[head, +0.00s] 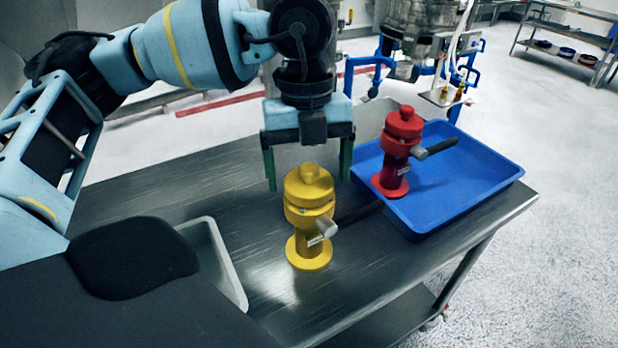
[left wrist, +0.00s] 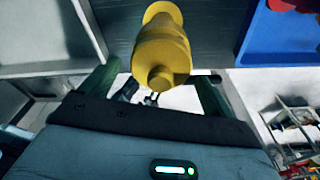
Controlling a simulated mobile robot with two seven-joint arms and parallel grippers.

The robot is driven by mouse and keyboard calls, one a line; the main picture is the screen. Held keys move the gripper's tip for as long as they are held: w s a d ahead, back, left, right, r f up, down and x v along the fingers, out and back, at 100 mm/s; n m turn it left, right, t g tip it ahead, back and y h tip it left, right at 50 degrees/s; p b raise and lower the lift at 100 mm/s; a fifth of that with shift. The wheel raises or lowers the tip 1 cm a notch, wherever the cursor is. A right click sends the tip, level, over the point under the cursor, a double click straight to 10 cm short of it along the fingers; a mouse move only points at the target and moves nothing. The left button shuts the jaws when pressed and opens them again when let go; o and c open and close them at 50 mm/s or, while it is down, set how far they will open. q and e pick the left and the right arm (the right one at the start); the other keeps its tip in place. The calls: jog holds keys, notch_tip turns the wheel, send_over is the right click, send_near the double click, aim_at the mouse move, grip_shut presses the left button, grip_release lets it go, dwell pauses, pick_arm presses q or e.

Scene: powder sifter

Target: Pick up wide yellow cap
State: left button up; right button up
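The wide yellow cap (head: 309,187) sits on top of an upright yellow valve-like body (head: 310,246) on the metal table. A grey and black handle sticks out from the body to the right. My left gripper (head: 308,183) is open and points down at the cap, with one green finger on each side and gaps between. In the left wrist view, the cap (left wrist: 161,60) lies between the spread fingers (left wrist: 158,82), not touching either. My right gripper is not in view.
A blue tray (head: 470,200) at the right of the table holds a red valve-like piece (head: 397,150) with a black handle. A pale tray (head: 213,250) lies left of the yellow piece. The metal table (head: 130,205) is bare at the far left.

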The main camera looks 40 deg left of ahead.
aim_at(317, 166)
pick_arm(q)
jog(key=c, duration=0.8)
jog(key=shift+c, duration=0.2)
jog(key=shift+r, duration=0.5)
jog(key=r, duration=0.1)
jog(key=w+r, duration=0.1)
jog(key=shift+w+d+r, duration=0.15)
jog(key=shift+r, duration=0.15)
jog(key=w+d+r+b, duration=0.1)
jog(key=w+d, duration=0.2)
jog(key=w, duration=1.1)
jog(key=shift+w+r+b, duration=0.2)
jog(key=shift+w+b, duration=0.05)
jog(key=shift+b, duration=0.1)
